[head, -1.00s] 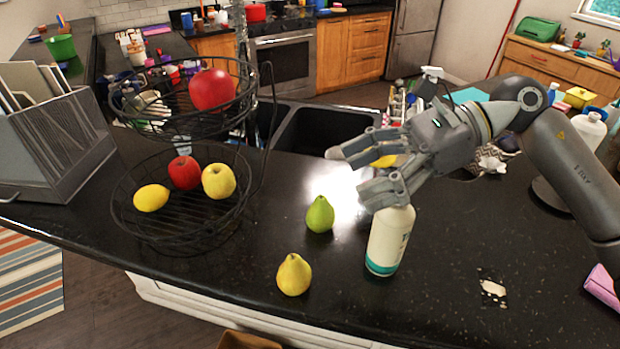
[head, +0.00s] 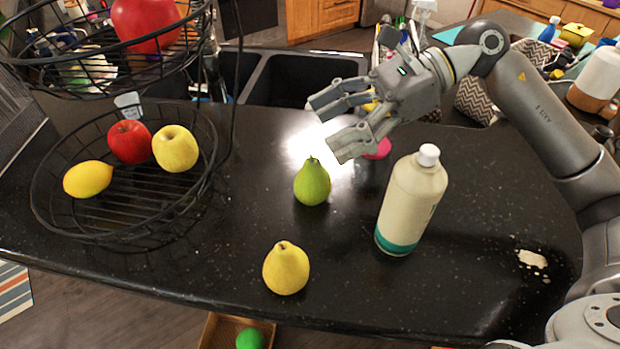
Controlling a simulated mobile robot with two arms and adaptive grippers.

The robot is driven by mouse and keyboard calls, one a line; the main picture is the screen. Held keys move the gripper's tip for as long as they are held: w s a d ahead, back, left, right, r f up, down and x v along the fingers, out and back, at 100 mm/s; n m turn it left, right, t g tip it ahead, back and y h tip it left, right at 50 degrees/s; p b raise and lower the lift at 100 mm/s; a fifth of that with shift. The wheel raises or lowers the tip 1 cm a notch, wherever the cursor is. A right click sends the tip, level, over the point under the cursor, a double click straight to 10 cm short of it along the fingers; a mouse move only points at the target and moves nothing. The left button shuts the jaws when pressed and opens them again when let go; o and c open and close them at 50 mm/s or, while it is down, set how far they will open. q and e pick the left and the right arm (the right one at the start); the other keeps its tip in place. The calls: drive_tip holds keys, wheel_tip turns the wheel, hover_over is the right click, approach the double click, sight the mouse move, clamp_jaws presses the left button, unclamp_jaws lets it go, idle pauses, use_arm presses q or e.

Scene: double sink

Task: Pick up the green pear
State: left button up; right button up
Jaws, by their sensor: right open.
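The green pear (head: 312,183) stands upright on the black counter (head: 240,215), in the middle of the head view. My right gripper (head: 325,130) is open and empty. Its fingertips point left and show just above the pear in the picture, apart from it, over the counter's sink side. A yellow pear (head: 286,268) stands closer to the counter's front edge. My left gripper is not in view.
A white bottle with a teal base (head: 410,203) stands right of the green pear. A two-tier wire basket (head: 120,238) with apples and a lemon (head: 88,179) is at left. Behind is the double sink (head: 305,78). A pink item (head: 378,149) lies behind the bottle.

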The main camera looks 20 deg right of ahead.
drive_tip(key=p, duration=0.2)
approach(300, 175)
drive_tip(key=x, duration=0.3)
drive_tip(key=shift+s+a+f, duration=0.1)
drive_tip(key=shift+a+f, duration=0.05)
drive_tip(key=shift+a, duration=0.2)
drive_tip(key=shift+a+f, duration=0.45)
drive_tip(key=p+x, duration=0.3)
drive_tip(key=x, duration=0.2)
drive_tip(key=shift+a, duration=0.3)
drive_tip(key=shift+a+f, duration=0.35)
drive_tip(key=shift+a, duration=0.05)
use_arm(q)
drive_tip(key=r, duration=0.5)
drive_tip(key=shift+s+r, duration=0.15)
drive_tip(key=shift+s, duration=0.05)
use_arm(e)
drive_tip(key=c, duration=1.1)
drive_tip(key=shift+o, duration=0.2)
drive_tip(key=shift+r, duration=0.55)
use_arm(q)
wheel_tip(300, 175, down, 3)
drive_tip(key=b, duration=0.3)
use_arm(e)
wheel_tip(300, 175, up, 8)
drive_tip(key=shift+f, duration=0.1)
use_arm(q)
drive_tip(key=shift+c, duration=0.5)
use_arm(e)
drive_tip(key=shift+r, duration=0.7)
